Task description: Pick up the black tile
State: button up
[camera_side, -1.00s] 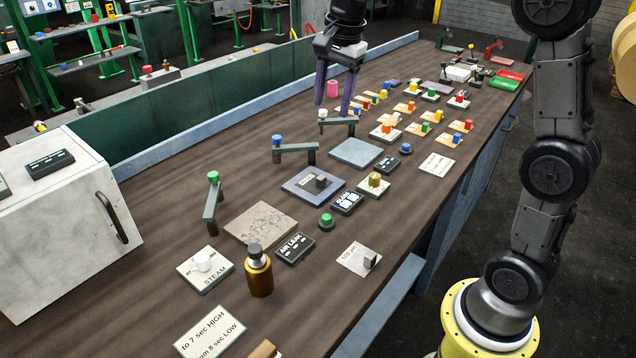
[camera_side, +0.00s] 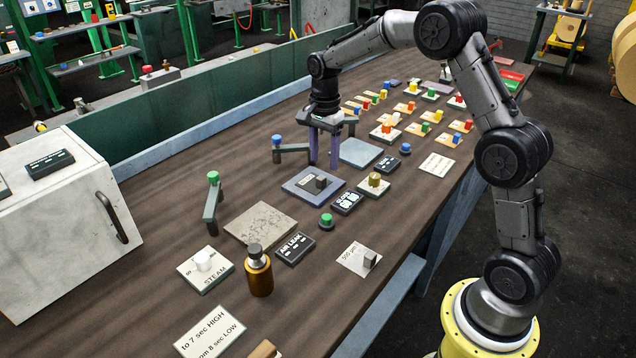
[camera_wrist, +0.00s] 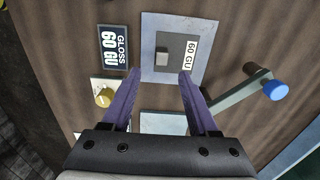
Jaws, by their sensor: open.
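The black tile (camera_side: 314,190) lies flat on a blue-grey plate (camera_side: 300,195), with a small grey block on top. In the wrist view the tile (camera_wrist: 176,44) is dark, with a white "60 GU" label along its right edge. My gripper (camera_side: 324,163) is open and points down just behind the tile in the side view. In the wrist view its two purple fingers (camera_wrist: 158,75) stand apart, one to each side of the tile's grey block, with their tips near the plate's lower part. Nothing is between the fingers.
A black "GLOSS 60 GU" display (camera_side: 347,202) and a brass-coloured knob (camera_side: 375,180) on a pale base stand right of the plate. A grey lever with a blue knob (camera_side: 277,140) is at its left. A stone slab (camera_side: 260,224) lies in front. Bare wood shows between them.

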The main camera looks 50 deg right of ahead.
aim_at(323, 176)
jog(key=shift+w+a+f, duration=0.1)
jog(key=shift+f, duration=2.65)
grip_shut()
